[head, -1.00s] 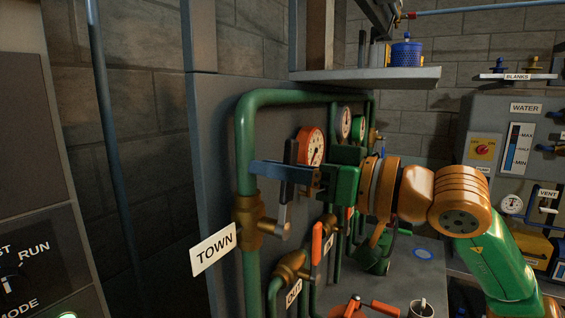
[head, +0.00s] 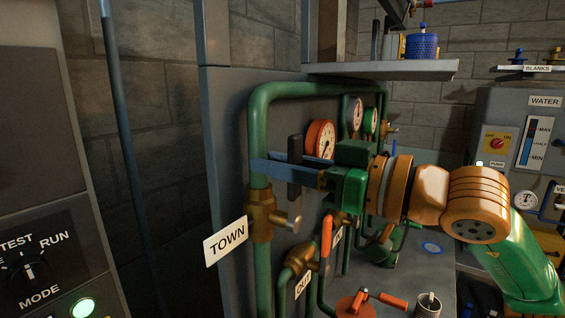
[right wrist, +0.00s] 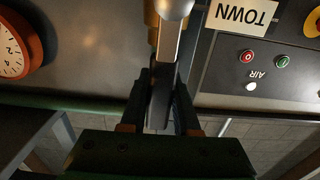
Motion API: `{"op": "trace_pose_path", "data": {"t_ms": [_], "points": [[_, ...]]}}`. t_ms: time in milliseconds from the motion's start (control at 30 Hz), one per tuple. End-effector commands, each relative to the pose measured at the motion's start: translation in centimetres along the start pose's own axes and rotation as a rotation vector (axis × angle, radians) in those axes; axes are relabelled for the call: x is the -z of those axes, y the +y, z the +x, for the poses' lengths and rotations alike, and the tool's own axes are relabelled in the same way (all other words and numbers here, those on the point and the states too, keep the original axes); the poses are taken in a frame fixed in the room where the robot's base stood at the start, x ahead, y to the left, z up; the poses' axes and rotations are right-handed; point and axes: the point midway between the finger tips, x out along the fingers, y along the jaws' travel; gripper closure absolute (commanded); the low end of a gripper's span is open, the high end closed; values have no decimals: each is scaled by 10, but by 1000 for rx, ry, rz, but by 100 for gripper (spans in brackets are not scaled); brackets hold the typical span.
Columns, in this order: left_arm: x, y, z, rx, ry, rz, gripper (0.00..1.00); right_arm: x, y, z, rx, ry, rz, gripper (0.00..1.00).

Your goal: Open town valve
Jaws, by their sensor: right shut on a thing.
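The town valve is a brass body (head: 261,217) on a green vertical pipe, beside a white TOWN sign (head: 226,242). Its lever (head: 295,168) stands roughly upright, dark in the head view; the lever (right wrist: 167,62) also shows in the right wrist view, running from a rounded metal hub down between the fingers. My right gripper (head: 290,172), with long bluish fingers, comes in from the right and is shut on the lever. In the right wrist view its dark fingers (right wrist: 161,100) lie on both sides of the lever. My left gripper is not in view.
A shelf (head: 385,69) hangs above. A control panel with a MODE knob (head: 30,270) is at the left.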

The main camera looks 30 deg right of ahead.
Motion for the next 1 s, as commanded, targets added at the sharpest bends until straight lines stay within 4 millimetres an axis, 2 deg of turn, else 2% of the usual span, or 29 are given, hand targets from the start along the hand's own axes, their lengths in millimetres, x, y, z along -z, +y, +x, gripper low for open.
{"op": "trace_pose_path", "data": {"t_ms": [33, 100, 133, 433, 600, 733, 833, 1000], "points": [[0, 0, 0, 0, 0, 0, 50, 0, 0, 0, 0, 0, -2, 62], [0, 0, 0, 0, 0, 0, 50, 0, 0, 0, 0, 0, -1, 43], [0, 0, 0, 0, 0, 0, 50, 0, 0, 0, 0, 0, -1, 40], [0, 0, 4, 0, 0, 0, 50, -2, 0, -2, -1, 0, 0, 40], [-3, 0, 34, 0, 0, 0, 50, -8, 1, -35, -4, 3, 1, 40], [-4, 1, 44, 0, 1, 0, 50, -5, 0, -58, -2, 1, 1, 40], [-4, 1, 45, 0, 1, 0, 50, -3, 0, -67, 0, -2, 0, 40], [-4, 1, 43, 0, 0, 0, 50, -1, -1, -68, 2, -3, 0, 40]]}}
